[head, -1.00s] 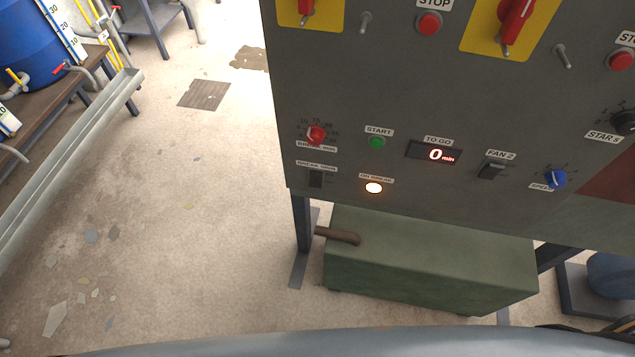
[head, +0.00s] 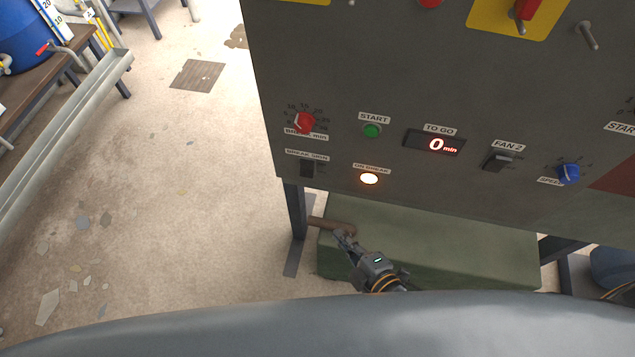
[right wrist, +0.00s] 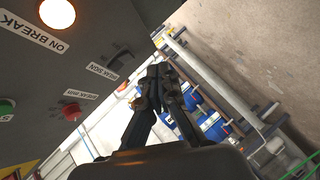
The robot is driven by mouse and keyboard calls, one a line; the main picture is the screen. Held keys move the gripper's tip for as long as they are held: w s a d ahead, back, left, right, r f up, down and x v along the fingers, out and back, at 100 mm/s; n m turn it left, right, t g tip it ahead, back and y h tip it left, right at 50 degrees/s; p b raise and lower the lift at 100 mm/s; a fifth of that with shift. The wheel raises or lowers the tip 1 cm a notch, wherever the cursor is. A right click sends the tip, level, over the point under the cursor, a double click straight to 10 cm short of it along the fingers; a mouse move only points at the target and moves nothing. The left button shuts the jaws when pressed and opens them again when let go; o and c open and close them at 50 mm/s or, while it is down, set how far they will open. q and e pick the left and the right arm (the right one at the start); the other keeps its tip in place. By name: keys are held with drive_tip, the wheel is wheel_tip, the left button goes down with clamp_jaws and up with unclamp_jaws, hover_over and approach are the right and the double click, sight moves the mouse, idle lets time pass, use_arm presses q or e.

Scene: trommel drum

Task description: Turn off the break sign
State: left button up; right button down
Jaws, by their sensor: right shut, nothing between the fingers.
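The break sign switch (head: 307,169) is a small dark rocker at the lower left of the grey panel (head: 330,60). My right gripper (head: 341,235) is below the panel's lower edge, apart from the switch. Its fingers (right wrist: 160,75) are shut and empty. My left gripper is not in view.
A red break-minutes knob (head: 305,122), a green start button (head: 372,130), a display reading 0 min (head: 436,144), a fan 2 switch (head: 498,161) and a blue speed knob (head: 568,173) share the panel. A green box (head: 450,250) stands below. The floor at left is open.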

drive_tip(key=shift+n+t+y, duration=0.5)
drive_tip(key=shift+n+y, duration=0.1)
drive_tip(key=shift+n, duration=0.2)
drive_tip(key=r, duration=0.2)
drive_tip(key=a+r, duration=0.1)
drive_tip(key=r, duration=0.2)
drive_tip(key=shift+w+a+r, duration=0.3)
drive_tip(key=shift+r, duration=0.05)
drive_tip(key=shift+w, duration=0.1)
approach(307, 169)
drive_tip(key=a+f, duration=0.2)
drive_tip(key=a, duration=0.2)
drive_tip(key=w, duration=0.1)
drive_tip(key=w+f+p, duration=0.1)
drive_tip(key=w+d+f, duration=0.1)
drive_tip(key=w, duration=0.1)
